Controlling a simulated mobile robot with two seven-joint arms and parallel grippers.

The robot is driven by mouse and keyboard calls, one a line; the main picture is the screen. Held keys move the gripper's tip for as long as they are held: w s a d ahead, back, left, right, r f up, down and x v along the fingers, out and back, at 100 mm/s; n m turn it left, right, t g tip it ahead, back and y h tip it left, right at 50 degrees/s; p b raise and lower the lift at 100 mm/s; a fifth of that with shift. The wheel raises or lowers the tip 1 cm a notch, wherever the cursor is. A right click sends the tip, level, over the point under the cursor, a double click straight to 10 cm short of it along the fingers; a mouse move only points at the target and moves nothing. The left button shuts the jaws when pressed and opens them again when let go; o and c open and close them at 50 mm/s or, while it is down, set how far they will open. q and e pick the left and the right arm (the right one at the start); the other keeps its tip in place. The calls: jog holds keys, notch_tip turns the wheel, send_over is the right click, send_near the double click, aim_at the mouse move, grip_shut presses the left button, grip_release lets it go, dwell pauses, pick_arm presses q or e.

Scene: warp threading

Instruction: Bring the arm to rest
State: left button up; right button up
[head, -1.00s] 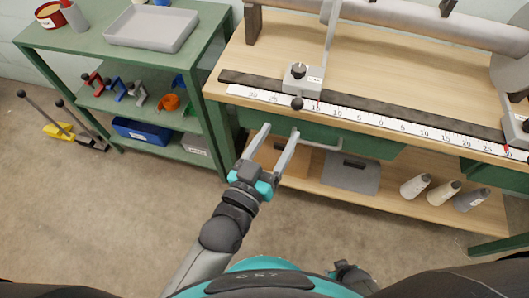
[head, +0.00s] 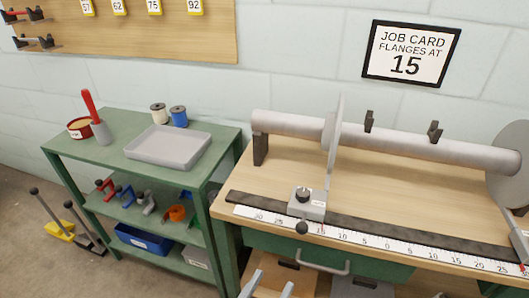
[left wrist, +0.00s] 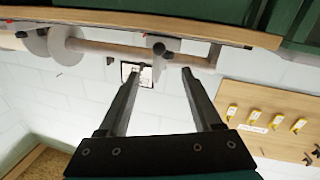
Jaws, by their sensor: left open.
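My left gripper (head: 272,284) shows only by its two pale fingers at the bottom edge of the head view, in front of the bench and below the green drawer (head: 330,259). The fingers are apart with nothing between them. In the left wrist view the same gripper (left wrist: 160,72) is open and empty, its dark fingers reaching toward the bench, which appears upside down. The rest of my left arm is out of the head view. My right gripper is not in view.
The wooden bench (head: 290,170) carries a ruler (head: 370,243), a sliding block (head: 307,203) with a black knob, and a grey beam (head: 420,149) with round flanges. A green shelf (head: 118,140) stands left. A job card (head: 411,53) on the wall reads 15.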

pick_arm(q)
jog(key=s+a+f+g+y, duration=0.15)
jog(key=a+f, duration=0.25)
jog(key=f, duration=0.5)
jog(key=s+a+f+g+y, duration=0.1)
jog(key=a+f+g+y, duration=0.15)
jog(key=f, duration=0.55)
jog(key=s+a+f+g+y, duration=0.15)
jog(key=a+f, duration=0.25)
jog(key=f, duration=0.5)
jog(key=s+a+f+n+g+y, duration=0.1)
jog(key=s+a+f+g+y, duration=0.3)
jog(key=s+a+f+g, duration=0.4)
jog(key=s+a+f, duration=0.6)
jog(key=s, duration=0.2)
jog(key=shift+f, duration=0.4)
